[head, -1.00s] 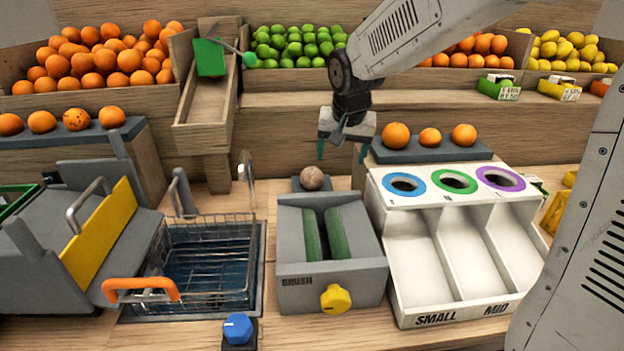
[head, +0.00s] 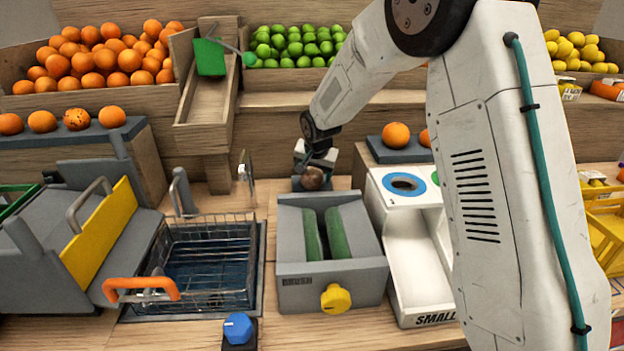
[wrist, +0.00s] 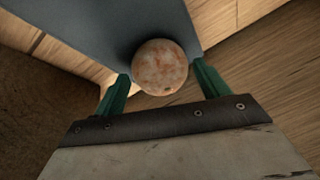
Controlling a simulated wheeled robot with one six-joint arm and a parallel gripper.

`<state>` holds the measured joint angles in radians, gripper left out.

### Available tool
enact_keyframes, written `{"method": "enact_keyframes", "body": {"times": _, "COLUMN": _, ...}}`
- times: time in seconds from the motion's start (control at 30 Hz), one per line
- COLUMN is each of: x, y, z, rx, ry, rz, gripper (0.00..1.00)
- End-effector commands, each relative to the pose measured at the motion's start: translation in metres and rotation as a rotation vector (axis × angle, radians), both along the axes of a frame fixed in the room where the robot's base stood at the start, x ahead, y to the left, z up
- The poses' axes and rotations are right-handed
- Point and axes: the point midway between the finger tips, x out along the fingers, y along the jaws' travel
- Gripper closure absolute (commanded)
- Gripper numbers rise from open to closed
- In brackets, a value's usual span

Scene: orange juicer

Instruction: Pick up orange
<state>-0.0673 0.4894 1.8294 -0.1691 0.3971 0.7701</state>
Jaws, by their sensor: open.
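A brownish, mottled orange (head: 314,178) sits on a small grey stand behind the brush box in the head view. In the wrist view the orange (wrist: 159,66) shows pale with orange-brown patches, resting on the grey surface. My gripper (head: 312,172) is at the orange, partly covering it in the head view. In the wrist view its two green fingers (wrist: 160,88) are spread on either side of the orange's near part. Whether a finger touches the orange cannot be told.
The brush box (head: 290,280) with green rollers stands just in front. A wire basket (head: 205,265) is to the left and a white sorting box (head: 418,260) to the right. Several oranges (head: 76,120) sit on a grey ledge at left. My arm hides much of the right side.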

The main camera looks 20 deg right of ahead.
Motion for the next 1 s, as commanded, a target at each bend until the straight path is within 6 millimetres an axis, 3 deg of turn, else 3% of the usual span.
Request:
{"method": "enact_keyframes", "body": {"times": 0.13, "x": 0.006, "y": 0.0, "z": -0.014, "rx": 0.0, "ry": 0.0, "rz": 0.0, "gripper": 0.26}}
{"method": "enact_keyframes", "body": {"times": 0.37, "x": 0.007, "y": -0.001, "z": -0.015, "rx": 0.0, "ry": 0.0, "rz": 0.001, "gripper": 0.26}}
{"method": "enact_keyframes", "body": {"times": 0.4, "x": 0.007, "y": -0.001, "z": -0.015, "rx": 0.0, "ry": 0.0, "rz": 0.001, "gripper": 0.29}}
{"method": "enact_keyframes", "body": {"times": 0.53, "x": 0.007, "y": 0.0, "z": -0.015, "rx": 0.0, "ry": 0.0, "rz": 0.001, "gripper": 0.63}}
{"method": "enact_keyframes", "body": {"times": 0.83, "x": 0.008, "y": 0.0, "z": -0.012, "rx": 0.0, "ry": -0.001, "rz": 0.001, "gripper": 0.63}}
{"method": "enact_keyframes", "body": {"times": 1.0, "x": 0.008, "y": 0.0, "z": 0.013, "rx": 0.0, "ry": -0.004, "rz": 0.0, "gripper": 0.63}}
